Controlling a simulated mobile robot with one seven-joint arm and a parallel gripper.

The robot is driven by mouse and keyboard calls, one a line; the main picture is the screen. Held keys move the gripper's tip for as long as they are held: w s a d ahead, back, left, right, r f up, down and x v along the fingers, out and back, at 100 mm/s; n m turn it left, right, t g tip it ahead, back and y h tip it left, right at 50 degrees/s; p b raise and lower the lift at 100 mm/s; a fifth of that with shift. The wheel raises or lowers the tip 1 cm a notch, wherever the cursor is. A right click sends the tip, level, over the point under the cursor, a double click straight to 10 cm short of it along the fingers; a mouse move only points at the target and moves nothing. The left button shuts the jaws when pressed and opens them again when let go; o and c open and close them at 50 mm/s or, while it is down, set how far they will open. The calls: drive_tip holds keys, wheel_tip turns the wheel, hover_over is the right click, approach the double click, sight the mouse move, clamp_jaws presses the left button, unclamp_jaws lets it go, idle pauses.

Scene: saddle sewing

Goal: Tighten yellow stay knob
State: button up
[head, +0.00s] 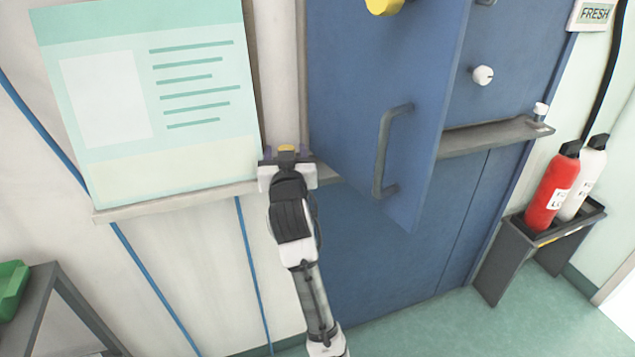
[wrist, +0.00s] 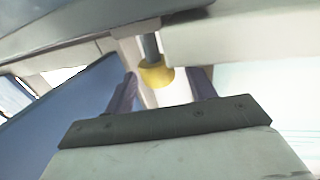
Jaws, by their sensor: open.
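A yellow knob (wrist: 157,75) hangs on a grey stem in the wrist view, below a grey beam. It appears between the two dark purple fingers of my gripper (wrist: 163,88), with gaps on both sides, and seems to lie beyond the fingertips.
The blue door (head: 385,100) with its grey handle (head: 390,150) stands right of my arm. A pale green board (head: 150,100) with a ledge is at the left. A white knob (head: 483,75), a shelf (head: 490,137) and a red bottle (head: 553,190) are at the right.

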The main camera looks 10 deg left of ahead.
drive_tip(key=shift+w+d+f+n+g+y+b, duration=0.15)
drive_tip(key=shift+n+g+y+b, duration=0.45)
drive_tip(key=shift+n+y, duration=0.35)
drive_tip(key=shift+s+d+r+n+g+y+b, duration=0.1)
drive_tip(key=shift+d+n+g+y+b, duration=0.1)
drive_tip(key=shift+n+g+y+b, duration=0.75)
drive_tip(key=shift+w+d+f+n+g+y+b, duration=0.15)
drive_tip(key=shift+n+g+y, duration=0.35)
drive_tip(key=shift+y, duration=0.8)
drive_tip(key=b+v, duration=0.3)
drive_tip(key=v, duration=1)
drive_tip(key=shift+s+r+b, duration=0.25)
drive_tip(key=shift+s+b, duration=0.05)
drive_tip(key=shift+d, duration=0.15)
drive_tip(key=p+x, duration=0.9)
drive_tip(key=x, duration=0.3)
drive_tip(key=shift+f, duration=0.1)
drive_tip(key=shift+w+a+f, duration=0.1)
drive_tip(key=shift+w+a, duration=0.3)
drive_tip(key=shift+a, duration=0.05)
